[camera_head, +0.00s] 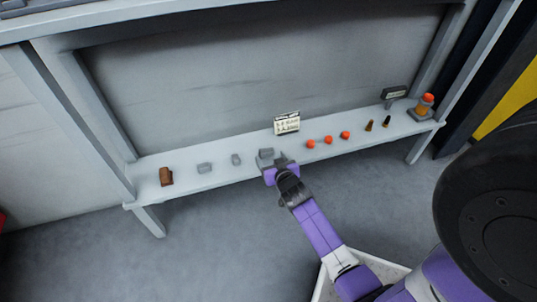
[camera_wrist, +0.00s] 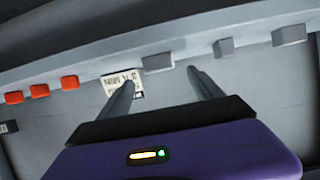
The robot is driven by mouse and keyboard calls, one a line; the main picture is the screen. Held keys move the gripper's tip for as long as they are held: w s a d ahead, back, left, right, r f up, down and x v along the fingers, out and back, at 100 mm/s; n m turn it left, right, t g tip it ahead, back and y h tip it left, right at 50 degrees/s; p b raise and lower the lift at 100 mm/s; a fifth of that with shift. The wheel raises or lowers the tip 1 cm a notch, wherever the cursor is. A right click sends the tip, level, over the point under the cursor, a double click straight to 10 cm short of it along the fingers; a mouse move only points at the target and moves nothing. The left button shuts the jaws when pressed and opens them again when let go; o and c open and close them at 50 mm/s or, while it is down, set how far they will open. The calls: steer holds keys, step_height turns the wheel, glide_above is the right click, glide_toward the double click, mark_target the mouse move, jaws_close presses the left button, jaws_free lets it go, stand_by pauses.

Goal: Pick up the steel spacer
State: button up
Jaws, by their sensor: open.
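Three plain grey pieces stand on the shelf, and I cannot tell for sure which is the steel spacer. The nearest grey piece (camera_head: 265,154) is just beyond my gripper (camera_head: 279,163). In the wrist view this grey piece (camera_wrist: 158,62) appears between and just past the fingertips of my open, empty gripper (camera_wrist: 161,75). A small grey piece (camera_head: 236,159) stands to its left, and it also shows in the wrist view (camera_wrist: 223,47). A wider grey block (camera_head: 204,167) is farther left, also in the wrist view (camera_wrist: 289,34). The fingers are not visibly touching any piece.
A label card (camera_head: 287,123) stands behind my gripper's spot. A brown block (camera_head: 166,176) is at the left end of the shelf (camera_head: 143,190).

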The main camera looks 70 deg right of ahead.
mark_target(267, 151)
steer(key=b+x, duration=0.2)
steer(key=x, duration=0.5)
steer(key=shift+b, duration=0.35)
steer(key=shift+r, duration=0.1)
jaws_close()
